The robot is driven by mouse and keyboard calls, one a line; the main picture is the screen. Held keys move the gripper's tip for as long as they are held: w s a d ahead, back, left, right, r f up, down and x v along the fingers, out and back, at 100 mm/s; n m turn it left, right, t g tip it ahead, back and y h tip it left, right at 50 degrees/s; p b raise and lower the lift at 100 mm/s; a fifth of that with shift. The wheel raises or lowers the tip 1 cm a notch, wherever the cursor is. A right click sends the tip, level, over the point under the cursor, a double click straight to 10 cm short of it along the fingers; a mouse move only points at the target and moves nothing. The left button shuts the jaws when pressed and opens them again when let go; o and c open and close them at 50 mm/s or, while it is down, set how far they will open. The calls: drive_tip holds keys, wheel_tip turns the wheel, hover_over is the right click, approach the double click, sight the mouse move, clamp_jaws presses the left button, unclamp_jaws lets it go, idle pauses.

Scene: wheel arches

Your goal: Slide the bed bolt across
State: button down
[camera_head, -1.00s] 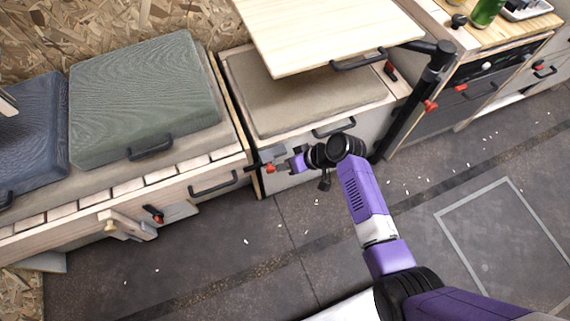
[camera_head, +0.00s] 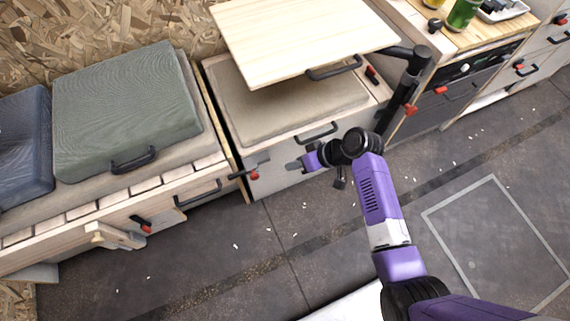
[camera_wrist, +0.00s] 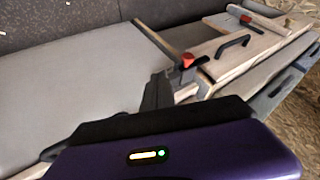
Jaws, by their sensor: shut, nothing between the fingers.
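The bed bolt (camera_head: 240,175) is a dark bar with a red knob (camera_head: 254,175), at the upper front corner between the green-cushioned bench and the beige-cushioned bed box. Its red knob also shows in the wrist view (camera_wrist: 187,61), beyond the fingers. My gripper (camera_head: 291,166) is shut and empty, to the right of the knob in the head view, with a visible gap between them. In the wrist view the dark fingers (camera_wrist: 158,90) point up towards the knob without visibly touching it. How far the bolt sits in its catch cannot be told.
A wooden tabletop (camera_head: 305,35) on a black post overhangs the beige cushion (camera_head: 290,105). Black handles (camera_head: 318,133) stick out from the fronts. Another latch with a red knob (camera_head: 146,229) is at lower left. The floor in front is open.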

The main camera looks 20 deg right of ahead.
drive_tip(key=shift+v, duration=1.15)
